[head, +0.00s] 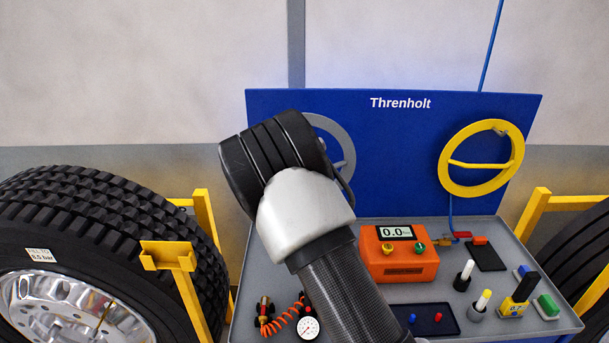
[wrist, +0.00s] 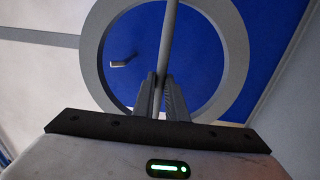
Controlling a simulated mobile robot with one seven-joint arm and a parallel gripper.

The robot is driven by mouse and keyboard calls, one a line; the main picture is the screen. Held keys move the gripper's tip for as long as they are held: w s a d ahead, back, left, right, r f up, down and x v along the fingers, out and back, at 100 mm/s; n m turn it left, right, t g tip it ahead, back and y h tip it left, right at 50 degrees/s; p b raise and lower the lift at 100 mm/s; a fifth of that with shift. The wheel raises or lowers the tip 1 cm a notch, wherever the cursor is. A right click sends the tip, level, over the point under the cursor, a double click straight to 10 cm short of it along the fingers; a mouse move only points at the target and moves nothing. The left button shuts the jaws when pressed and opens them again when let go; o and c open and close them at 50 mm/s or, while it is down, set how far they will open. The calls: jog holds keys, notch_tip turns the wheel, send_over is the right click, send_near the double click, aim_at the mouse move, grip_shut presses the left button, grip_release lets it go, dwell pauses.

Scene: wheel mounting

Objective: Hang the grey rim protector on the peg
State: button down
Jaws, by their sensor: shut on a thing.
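The grey rim protector (head: 347,143) is a ring with a crossbar, in front of the blue board's left half in the head view; my arm hides much of it. In the wrist view the ring (wrist: 239,52) is wide and upright, and my gripper (wrist: 161,82) is shut on its crossbar. A short grey peg (wrist: 122,62) shows through the ring's opening, left of the crossbar. It lies inside the ring's outline there, below the upper rim; I cannot tell whether it passes through the ring or stands behind it. In the head view my gripper's fingers are hidden.
A yellow ring (head: 442,165) hangs at the blue board's (head: 400,130) right. Below, a grey bench (head: 465,327) holds an orange gauge box (head: 400,262), a coiled hose (head: 283,321) and small tools. Large tyres (head: 115,215) with yellow stands (head: 205,225) flank it.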

jog(key=w+b, duration=0.2)
jog(key=w, duration=0.5)
jog(key=shift+w+b, duration=0.25)
jog(key=shift+b, duration=0.1)
dwell(1.4)
jog(key=shift+w, duration=0.1)
dwell(0.4)
jog(key=c, duration=1.7)
grip_release()
jog(key=s, duration=0.5)
jog(key=s+b, duration=0.1)
jog(key=s, duration=0.5)
jog(key=s+f+b, duration=0.1)
jog(key=s, duration=0.5)
jog(key=shift+s, duration=0.25)
